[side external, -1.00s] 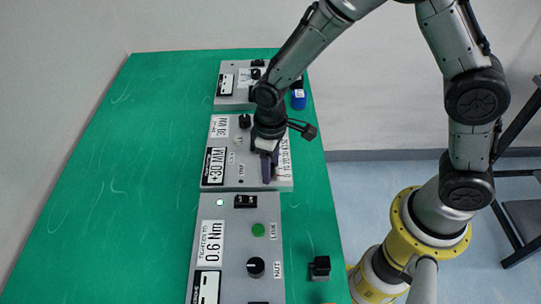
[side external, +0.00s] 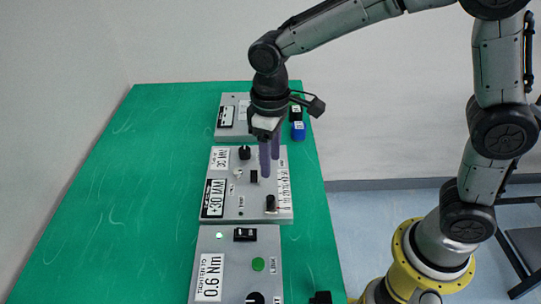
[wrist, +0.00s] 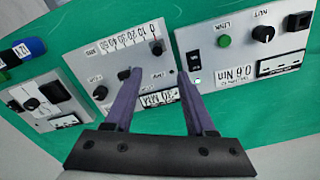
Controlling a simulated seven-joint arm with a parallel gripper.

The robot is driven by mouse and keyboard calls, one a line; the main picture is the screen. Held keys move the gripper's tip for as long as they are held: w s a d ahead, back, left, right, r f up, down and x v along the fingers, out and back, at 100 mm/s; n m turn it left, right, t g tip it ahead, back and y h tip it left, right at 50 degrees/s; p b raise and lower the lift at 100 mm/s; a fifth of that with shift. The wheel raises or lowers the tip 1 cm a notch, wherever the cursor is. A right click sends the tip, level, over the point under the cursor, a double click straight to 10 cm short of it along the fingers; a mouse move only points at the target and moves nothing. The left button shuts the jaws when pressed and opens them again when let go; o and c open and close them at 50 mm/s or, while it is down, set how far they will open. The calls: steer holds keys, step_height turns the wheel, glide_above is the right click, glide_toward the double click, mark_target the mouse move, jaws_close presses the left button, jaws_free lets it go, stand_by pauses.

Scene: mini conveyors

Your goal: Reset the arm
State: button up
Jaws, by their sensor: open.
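My gripper (side external: 270,160) hangs above the middle grey control panel (side external: 232,208) in the side external view. Its two purple fingers are apart with nothing between them. In the wrist view the open fingers (wrist: 152,88) point toward the middle panel, which carries a 0 to 50 scale, a black slider knob (wrist: 156,48) and a "+30 MM" label. In the side external view that slider knob (side external: 271,203) sits near the front end of the scale. The gripper appears clear of the panel.
A front panel (side external: 232,270) has a lit lamp, a green button (side external: 258,264) and a "0.6 Nm" label. A back panel (side external: 230,132) stands behind, with a blue block (side external: 298,131) beside it. The green table's left side (side external: 130,200) is clear.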

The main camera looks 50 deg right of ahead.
steer(key=s+d+r+m+t, duration=0.35)
steer(key=s+d+r, duration=0.35)
steer(key=d+r, duration=0.3)
steer(key=s+d+f+m+t, duration=0.1)
steer(key=s+d+f+t, duration=0.1)
steer(key=s, duration=0.9)
steer(key=shift+s+d, duration=0.3)
steer(key=shift+d, duration=0.25)
